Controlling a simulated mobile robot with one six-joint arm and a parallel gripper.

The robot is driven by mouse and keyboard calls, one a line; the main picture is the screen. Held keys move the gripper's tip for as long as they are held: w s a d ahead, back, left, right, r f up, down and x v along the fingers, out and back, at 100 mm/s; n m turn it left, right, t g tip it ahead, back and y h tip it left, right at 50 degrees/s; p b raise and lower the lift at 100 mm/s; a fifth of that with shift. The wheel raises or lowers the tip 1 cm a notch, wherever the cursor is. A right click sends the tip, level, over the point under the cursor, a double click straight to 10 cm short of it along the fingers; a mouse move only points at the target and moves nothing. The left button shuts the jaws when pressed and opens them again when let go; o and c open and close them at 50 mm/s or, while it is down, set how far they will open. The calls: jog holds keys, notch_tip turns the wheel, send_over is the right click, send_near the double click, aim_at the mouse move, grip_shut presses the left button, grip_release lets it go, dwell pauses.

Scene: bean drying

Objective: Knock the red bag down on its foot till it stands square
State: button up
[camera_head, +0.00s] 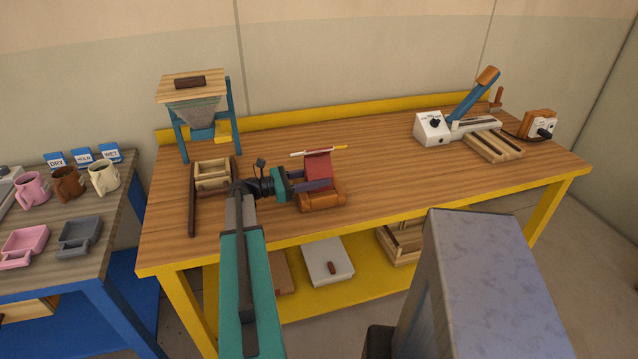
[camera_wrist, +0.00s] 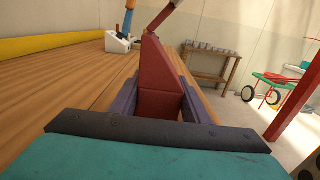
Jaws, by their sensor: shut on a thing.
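The red bag (camera_head: 318,166) is at the front middle of the wooden bench, upright at or just above a brown-orange block (camera_head: 322,200). My gripper (camera_head: 322,184) reaches in from the left and is shut on the bag's lower part. In the wrist view the red bag (camera_wrist: 155,80) stands between my two dark fingers (camera_wrist: 157,108), one on each side. Its top narrows, and its foot is hidden by the fingers and palm. I cannot tell whether the foot touches the block or bench.
A wooden tray (camera_head: 213,174) and a hopper on a blue stand (camera_head: 194,105) are to the left. A white sealer-like device (camera_head: 433,128) stands at the right. Bench between is clear.

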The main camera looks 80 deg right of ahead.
jog(key=shift+f, duration=0.65)
jog(key=shift+r, duration=0.2)
jog(key=shift+r, duration=0.1)
jog(key=shift+r+p, duration=0.85)
jog(key=shift+r, duration=0.25)
jog(key=shift+f, duration=0.1)
notch_tip(320, 180, down, 2)
jog(key=shift+f+b, duration=0.15)
jog(key=shift+b, duration=0.2)
jog(key=o, duration=1.4)
jog(key=shift+c, duration=0.2)
